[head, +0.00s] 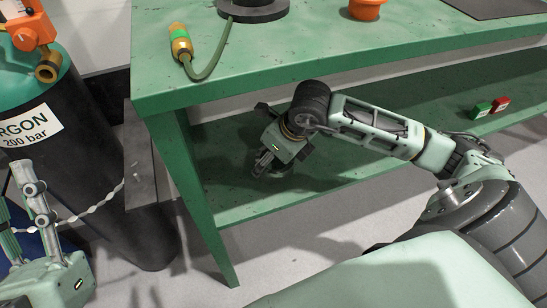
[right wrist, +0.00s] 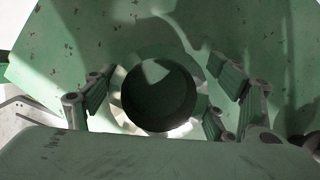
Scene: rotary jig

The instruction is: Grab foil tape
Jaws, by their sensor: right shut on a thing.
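My right gripper (head: 265,163) reaches down over the lower shelf of the green bench. In the right wrist view its fingers (right wrist: 160,100) stand on both sides of a round roll with a large dark hole, which I take to be the foil tape (right wrist: 186,128). The gripper is shut on it. The near rim of the roll is partly hidden by the gripper body. In the head view the roll is mostly hidden by the gripper. My left gripper (head: 22,212) is at the lower left, fingers apart and empty, away from the bench.
The green bench top (head: 330,55) overhangs the lower shelf (head: 350,170). A bench leg (head: 195,190) stands left of my right gripper. A green box (head: 481,110) and a red box (head: 501,104) lie on the shelf at right. A dark argon cylinder (head: 110,190) stands at left.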

